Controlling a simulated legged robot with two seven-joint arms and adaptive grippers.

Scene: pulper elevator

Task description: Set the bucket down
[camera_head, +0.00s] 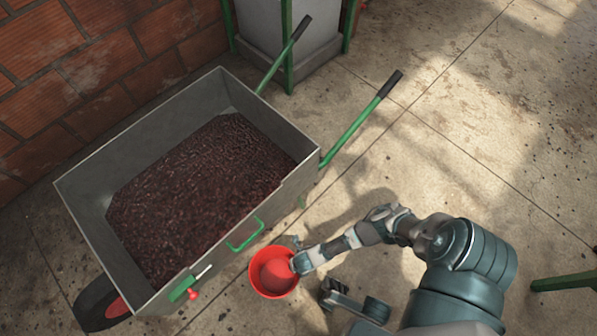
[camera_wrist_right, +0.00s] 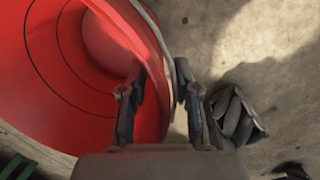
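The red bucket (camera_head: 258,288) is beside the near side of the wheelbarrow in the head view; its red inside fills the left of the right wrist view (camera_wrist_right: 55,65). My right gripper (camera_head: 297,263) is at the bucket's right rim. In the wrist view its fingers (camera_wrist_right: 158,78) straddle the rim, one inside and one outside, close against the wall. A dark part that looks like my left gripper (camera_head: 328,292) is right of and below the bucket; its fingers are unclear. Whether the bucket's base touches the floor is hidden.
The grey wheelbarrow (camera_head: 88,195) holds dark red cherries (camera_head: 205,195). It has a green side handle (camera_head: 246,236) and a red-tipped lever (camera_head: 193,294). Its long handles (camera_head: 365,120) point to the upper right. The concrete floor (camera_head: 500,130) at upper right is clear. A green bar (camera_head: 565,282) is at far right.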

